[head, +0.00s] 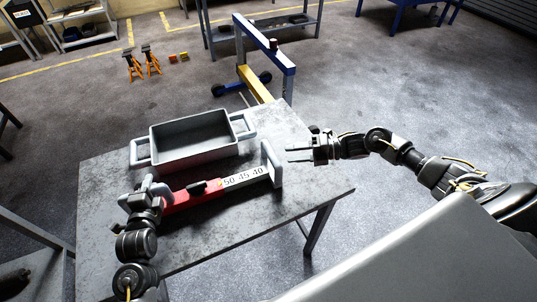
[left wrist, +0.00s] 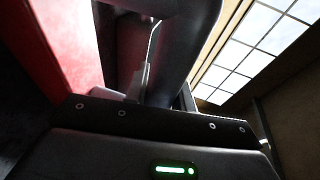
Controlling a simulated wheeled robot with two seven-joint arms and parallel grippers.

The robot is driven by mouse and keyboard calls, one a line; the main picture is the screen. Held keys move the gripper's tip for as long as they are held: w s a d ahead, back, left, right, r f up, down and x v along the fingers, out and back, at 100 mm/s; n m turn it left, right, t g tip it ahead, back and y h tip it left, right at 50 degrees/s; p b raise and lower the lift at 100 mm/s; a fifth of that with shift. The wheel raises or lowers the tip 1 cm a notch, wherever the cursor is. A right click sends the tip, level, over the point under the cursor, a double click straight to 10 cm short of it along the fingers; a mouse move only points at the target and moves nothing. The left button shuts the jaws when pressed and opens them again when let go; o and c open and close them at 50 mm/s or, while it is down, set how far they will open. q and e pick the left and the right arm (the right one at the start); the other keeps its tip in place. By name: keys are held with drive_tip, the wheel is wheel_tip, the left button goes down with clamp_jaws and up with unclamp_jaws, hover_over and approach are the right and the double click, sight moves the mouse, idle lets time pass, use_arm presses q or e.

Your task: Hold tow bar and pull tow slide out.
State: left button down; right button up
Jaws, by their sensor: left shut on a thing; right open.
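The tow bar (head: 190,195) lies on the table, its red body at the left and also large in the left wrist view (left wrist: 62,45). Its pale tow slide (head: 243,178), marked 50 45 40, shows to the right of the red body and ends in a grey upright handle (head: 272,165). My left gripper (head: 147,192) is shut on the grey handle at the red body's left end; this grey part also shows in the left wrist view (left wrist: 185,50). My right gripper (head: 298,155) is open and empty, just right of the slide's handle, its fingers pointing left.
A grey tray (head: 192,150) with side handles stands on the grey table (head: 235,225) behind the tow bar. A blue and yellow hoist (head: 265,60) stands beyond the table. Orange jack stands (head: 142,64) are on the floor. The table's front right is clear.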

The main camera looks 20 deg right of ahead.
use_arm(q)
drive_tip(key=shift+d, duration=0.15)
use_arm(e)
drive_tip(key=shift+v, duration=1.35)
use_arm(q)
drive_tip(key=c, duration=1.1)
unclamp_jaws()
drive_tip(key=v, duration=1.2)
drive_tip(key=shift+s, duration=0.1)
